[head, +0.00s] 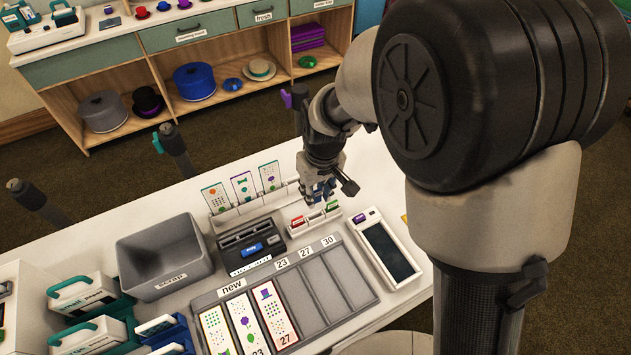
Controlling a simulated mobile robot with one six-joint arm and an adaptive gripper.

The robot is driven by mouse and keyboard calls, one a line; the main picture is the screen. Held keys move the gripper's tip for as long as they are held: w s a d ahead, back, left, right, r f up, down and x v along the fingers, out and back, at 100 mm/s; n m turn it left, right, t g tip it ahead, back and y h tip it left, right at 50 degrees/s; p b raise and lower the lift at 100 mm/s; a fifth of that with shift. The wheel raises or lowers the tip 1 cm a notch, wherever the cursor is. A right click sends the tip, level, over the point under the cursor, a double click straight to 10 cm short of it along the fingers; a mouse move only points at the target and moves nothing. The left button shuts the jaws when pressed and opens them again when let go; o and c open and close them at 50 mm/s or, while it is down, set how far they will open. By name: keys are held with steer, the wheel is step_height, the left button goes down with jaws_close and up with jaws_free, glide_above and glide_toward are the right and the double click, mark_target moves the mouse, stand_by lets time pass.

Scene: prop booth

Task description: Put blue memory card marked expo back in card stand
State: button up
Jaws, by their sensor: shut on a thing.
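My gripper (319,196) is over the back of the white table, just above the card stand. It is shut on a small blue piece (327,187), which looks like the blue memory card; fingers cover part of it, and no marking on it can be read. The white card stand (315,222) holds a red card (298,221) at its left and a green card (332,206) at its right. Whether the blue piece touches the stand cannot be told.
A black device with a blue label (252,249) stands left of the stand, and a white tablet-like device (386,248) right. Behind is a rack with upright printed cards (243,188). A grey bin (165,257) stands at left, a slotted grey tray (318,285) in front.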

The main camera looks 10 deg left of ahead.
steer(key=shift+s+f+b, duration=0.1)
steer(key=shift+f+b, duration=1.7)
steer(key=shift+f, duration=0.65)
steer(key=shift+f, duration=0.25)
steer(key=shift+f+b, duration=1.05)
steer(key=shift+f, duration=0.15)
steer(key=o, duration=0.8)
